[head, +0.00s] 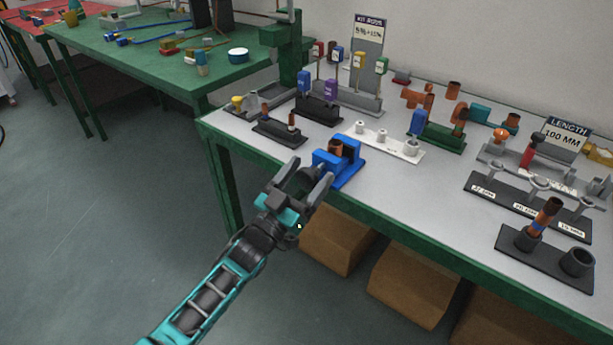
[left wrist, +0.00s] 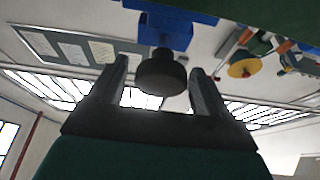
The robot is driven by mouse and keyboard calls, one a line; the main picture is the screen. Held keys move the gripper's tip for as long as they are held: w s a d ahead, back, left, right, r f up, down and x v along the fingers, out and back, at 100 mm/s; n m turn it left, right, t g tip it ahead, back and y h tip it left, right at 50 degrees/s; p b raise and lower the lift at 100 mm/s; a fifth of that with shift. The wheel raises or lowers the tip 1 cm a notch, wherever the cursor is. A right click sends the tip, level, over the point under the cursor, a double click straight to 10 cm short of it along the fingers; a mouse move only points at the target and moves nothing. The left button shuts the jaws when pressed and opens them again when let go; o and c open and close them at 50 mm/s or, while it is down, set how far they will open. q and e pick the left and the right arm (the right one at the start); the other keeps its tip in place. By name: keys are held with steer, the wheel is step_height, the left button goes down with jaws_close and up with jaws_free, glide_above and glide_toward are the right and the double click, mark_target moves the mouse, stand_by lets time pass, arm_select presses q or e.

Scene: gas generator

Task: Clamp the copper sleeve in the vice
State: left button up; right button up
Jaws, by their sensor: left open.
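The blue vice (head: 347,172) stands at the front edge of the grey-topped table. The copper sleeve (head: 336,148) shows between its jaws; I cannot tell whether they grip it. My left gripper (head: 310,172) is open at the vice's front, just off the table edge. In the left wrist view the vice (left wrist: 180,35) is above, and its dark round knob (left wrist: 161,74) shows between the open fingers of the left gripper (left wrist: 160,70), with gaps visible on both sides. My right gripper is in neither view.
A white peg rack (head: 392,145) and a small black stand (head: 279,132) flank the vice. A black holder (head: 535,262) with a copper tube stands at right. Brown boxes (head: 415,285) are below the table. Floor to the left is clear.

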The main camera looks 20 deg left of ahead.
arm_select(q)
steer(key=shift+c, duration=0.2)
steer(key=shift+c, duration=1.4)
steer(key=c, duration=0.6)
